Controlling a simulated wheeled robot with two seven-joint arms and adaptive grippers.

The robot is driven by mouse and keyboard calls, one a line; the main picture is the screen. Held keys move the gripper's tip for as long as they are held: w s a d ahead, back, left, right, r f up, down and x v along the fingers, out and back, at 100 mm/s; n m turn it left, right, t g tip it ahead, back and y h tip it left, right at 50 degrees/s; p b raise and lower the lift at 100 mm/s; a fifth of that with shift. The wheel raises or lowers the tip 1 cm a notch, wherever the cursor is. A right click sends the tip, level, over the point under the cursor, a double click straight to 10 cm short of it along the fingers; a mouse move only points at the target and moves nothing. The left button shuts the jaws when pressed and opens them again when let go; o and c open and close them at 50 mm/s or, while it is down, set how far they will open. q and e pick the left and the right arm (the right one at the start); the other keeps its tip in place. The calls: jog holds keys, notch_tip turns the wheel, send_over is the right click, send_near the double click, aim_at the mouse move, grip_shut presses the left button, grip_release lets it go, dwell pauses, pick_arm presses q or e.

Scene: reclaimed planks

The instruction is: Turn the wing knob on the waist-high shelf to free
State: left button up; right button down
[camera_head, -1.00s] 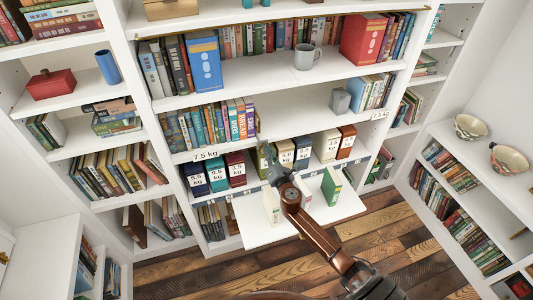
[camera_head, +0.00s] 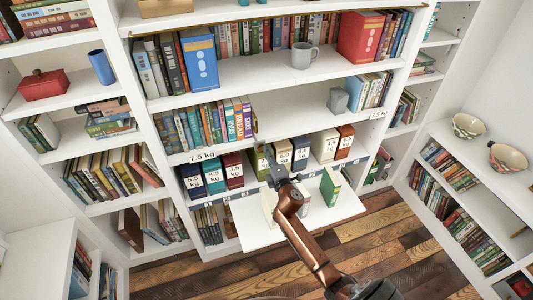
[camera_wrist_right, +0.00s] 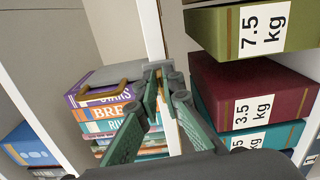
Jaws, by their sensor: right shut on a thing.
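My right gripper (camera_head: 264,153) is at the front edge of the waist-high shelf (camera_head: 215,152), at the right end of a row of upright books (camera_head: 208,124). In the right wrist view its two green fingers (camera_wrist_right: 166,75) come close together at the shelf's edge. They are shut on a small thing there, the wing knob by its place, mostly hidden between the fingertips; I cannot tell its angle. A grey piece with a brass handle (camera_wrist_right: 106,91) stands against the end of the books, beside the fingers. My left gripper is not in view.
Weight-labelled boxes stand on the shelf below, among them a maroon one (camera_wrist_right: 250,92) and an olive one (camera_wrist_right: 250,28) near the fingers. A white drop-leaf (camera_head: 255,235) juts out under my right arm. The waist-high shelf is bare right of the books up to a grey block (camera_head: 338,100).

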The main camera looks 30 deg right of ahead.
jog(key=shift+f+m, duration=0.15)
jog(key=shift+m, duration=0.45)
jog(key=c, duration=2.1)
grip_release()
jog(key=v, duration=1.2)
